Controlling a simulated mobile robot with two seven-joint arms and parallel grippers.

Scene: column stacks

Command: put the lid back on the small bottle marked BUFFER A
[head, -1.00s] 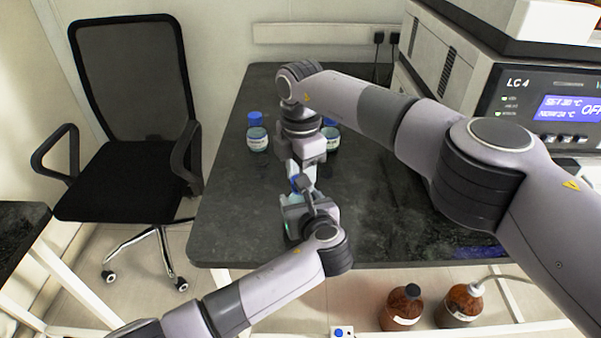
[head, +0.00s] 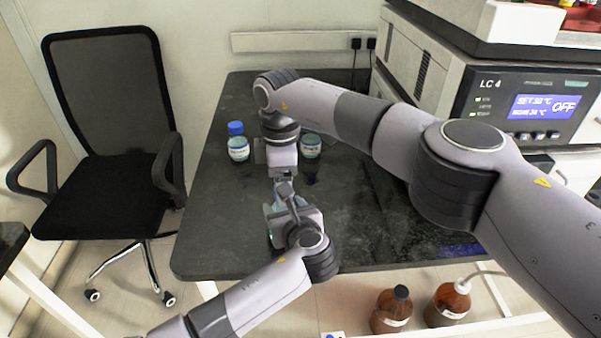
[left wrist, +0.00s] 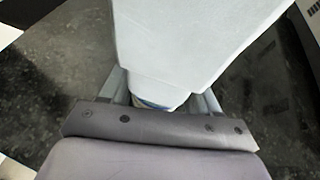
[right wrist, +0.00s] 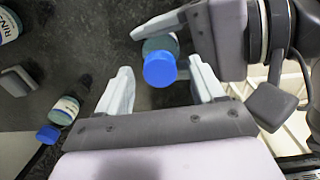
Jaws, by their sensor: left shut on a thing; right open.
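In the right wrist view, a small teal bottle (right wrist: 160,44) is in the jaws of my left gripper. A round blue lid (right wrist: 160,70) is at its mouth and looks seated on it. My left gripper (head: 285,200) is shut on the bottle over the table's front part. In the left wrist view, only a sliver of the bottle (left wrist: 158,105) shows behind a large pale shape. The held bottle's label is not readable. My right gripper (right wrist: 163,88) is open, with one finger on each side of the lid and gaps between.
On the dark table (head: 350,220), a blue-capped bottle (head: 238,150) stands behind to the left. Another bottle (head: 311,148) stands to the right, partly hidden by my right arm. The LC 4 instrument (head: 520,105) is at the right.

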